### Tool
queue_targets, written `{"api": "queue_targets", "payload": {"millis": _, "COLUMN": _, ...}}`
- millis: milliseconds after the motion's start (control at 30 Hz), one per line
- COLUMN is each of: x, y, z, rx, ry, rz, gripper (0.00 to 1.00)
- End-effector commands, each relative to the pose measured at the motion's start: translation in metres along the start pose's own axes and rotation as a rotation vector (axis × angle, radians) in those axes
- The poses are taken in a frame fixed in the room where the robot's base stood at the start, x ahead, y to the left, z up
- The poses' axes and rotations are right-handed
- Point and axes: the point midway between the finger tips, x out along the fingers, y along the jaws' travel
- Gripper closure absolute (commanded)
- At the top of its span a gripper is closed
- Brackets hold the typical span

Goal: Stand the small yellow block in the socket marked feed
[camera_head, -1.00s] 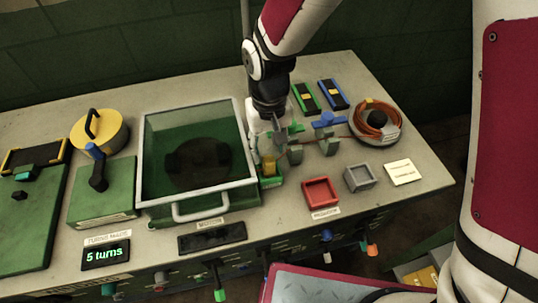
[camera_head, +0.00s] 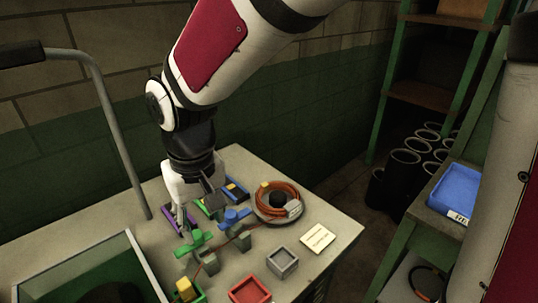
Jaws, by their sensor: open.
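A small yellow block (camera_head: 185,286) stands in a small green socket (camera_head: 201,299) at the bottom edge of the head view, slightly tilted in the picture. The socket's label is out of view, so I cannot tell whether it is the one marked feed. A red socket (camera_head: 249,291) and a grey socket (camera_head: 282,262) sit to its right. My gripper (camera_head: 195,216) is open, farther back and apart from the yellow block. Its fingers are over the area of a green handle and a purple-framed holder (camera_head: 180,222); contact there cannot be told.
A blue handle (camera_head: 234,217) and a coil of orange hose (camera_head: 278,200) lie right of my gripper. A white card (camera_head: 318,237) lies near the bench's right edge. A green-framed glass box (camera_head: 140,262) is at lower left. A blue bin (camera_head: 458,192) stands off the bench.

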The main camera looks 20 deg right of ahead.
Motion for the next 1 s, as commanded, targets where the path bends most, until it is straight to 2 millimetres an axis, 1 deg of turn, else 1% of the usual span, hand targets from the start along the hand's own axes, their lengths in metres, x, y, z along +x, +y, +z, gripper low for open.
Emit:
{"api": "queue_targets", "payload": {"millis": 33, "x": -0.020, "y": 0.019, "z": 0.007, "rx": 0.034, "ry": 0.037, "rz": 0.002, "gripper": 0.56}}
{"api": "queue_targets", "payload": {"millis": 100, "x": -0.040, "y": 0.042, "z": 0.020, "rx": 0.070, "ry": 0.076, "rz": 0.007, "gripper": 0.56}}
{"api": "queue_targets", "payload": {"millis": 167, "x": -0.056, "y": 0.059, "z": 0.033, "rx": 0.101, "ry": 0.108, "rz": 0.013, "gripper": 0.56}}
{"api": "queue_targets", "payload": {"millis": 200, "x": -0.066, "y": 0.070, "z": 0.043, "rx": 0.122, "ry": 0.130, "rz": 0.018, "gripper": 0.56}}
{"api": "queue_targets", "payload": {"millis": 267, "x": -0.080, "y": 0.085, "z": 0.058, "rx": 0.151, "ry": 0.164, "rz": 0.026, "gripper": 0.56}}
{"api": "queue_targets", "payload": {"millis": 300, "x": -0.088, "y": 0.095, "z": 0.069, "rx": 0.172, "ry": 0.185, "rz": 0.032, "gripper": 0.56}}
{"api": "queue_targets", "payload": {"millis": 433, "x": -0.109, "y": 0.119, "z": 0.106, "rx": 0.237, "ry": 0.255, "rz": 0.057, "gripper": 0.56}}
{"api": "queue_targets", "payload": {"millis": 500, "x": -0.117, "y": 0.128, "z": 0.125, "rx": 0.267, "ry": 0.288, "rz": 0.071, "gripper": 0.56}}
{"api": "queue_targets", "payload": {"millis": 600, "x": -0.123, "y": 0.137, "z": 0.147, "rx": 0.301, "ry": 0.325, "rz": 0.090, "gripper": 0.56}}
{"api": "queue_targets", "payload": {"millis": 700, "x": -0.127, "y": 0.141, "z": 0.161, "rx": 0.323, "ry": 0.351, "rz": 0.104, "gripper": 0.56}}
{"api": "queue_targets", "payload": {"millis": 833, "x": -0.128, "y": 0.143, "z": 0.170, "rx": 0.336, "ry": 0.365, "rz": 0.112, "gripper": 0.56}}
{"api": "queue_targets", "payload": {"millis": 1000, "x": -0.128, "y": 0.143, "z": 0.171, "rx": 0.336, "ry": 0.366, "rz": 0.113, "gripper": 0.56}}
